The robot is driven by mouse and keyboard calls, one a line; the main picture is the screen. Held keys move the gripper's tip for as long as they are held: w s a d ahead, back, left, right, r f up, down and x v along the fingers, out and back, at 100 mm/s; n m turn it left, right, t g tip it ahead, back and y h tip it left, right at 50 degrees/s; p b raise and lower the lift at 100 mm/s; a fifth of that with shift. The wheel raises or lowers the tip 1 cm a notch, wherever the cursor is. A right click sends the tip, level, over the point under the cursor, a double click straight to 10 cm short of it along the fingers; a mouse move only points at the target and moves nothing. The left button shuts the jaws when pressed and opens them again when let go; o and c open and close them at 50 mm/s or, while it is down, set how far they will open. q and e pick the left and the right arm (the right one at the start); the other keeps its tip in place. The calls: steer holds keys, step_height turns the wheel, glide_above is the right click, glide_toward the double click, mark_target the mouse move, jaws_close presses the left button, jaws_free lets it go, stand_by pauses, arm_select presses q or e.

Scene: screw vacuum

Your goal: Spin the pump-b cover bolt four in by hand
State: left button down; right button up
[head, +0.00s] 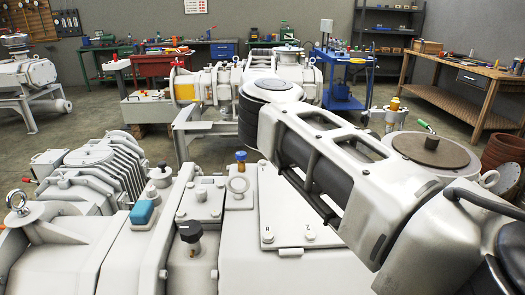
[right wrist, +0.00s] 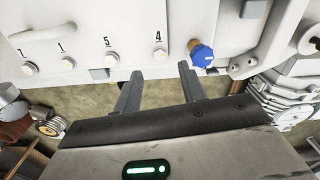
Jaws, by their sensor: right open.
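The right wrist view shows a white cover face (right wrist: 85,40) with a row of bolts below printed numbers. The bolt under the 4 (right wrist: 160,54) has a pale round head and sits at the cover's lower edge. My right gripper (right wrist: 158,74) is open and empty, its two dark fingers pointing toward the cover. The bolt head lies just beyond the fingertips, roughly centred between them; I cannot tell the remaining distance. In the head view my right arm reaches across from the right, its gripper hidden. My left gripper is not in view.
A blue knob on a brass stem (right wrist: 202,55) stands beside the right-hand fingertip. The bolt under the 5 (right wrist: 112,58) is to the left. In the head view, white pump housings (head: 95,178) fill the foreground, with a blue cart (head: 345,75) and benches behind.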

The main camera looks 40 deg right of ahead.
mark_target(263, 161)
arm_select(q)
steer(key=p, duration=0.2)
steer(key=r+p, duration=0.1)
steer(key=p, duration=0.1)
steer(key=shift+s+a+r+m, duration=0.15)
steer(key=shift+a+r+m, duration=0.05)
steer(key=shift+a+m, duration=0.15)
arm_select(e)
step_height(263, 161, up, 11)
steer(key=shift+r, duration=0.2)
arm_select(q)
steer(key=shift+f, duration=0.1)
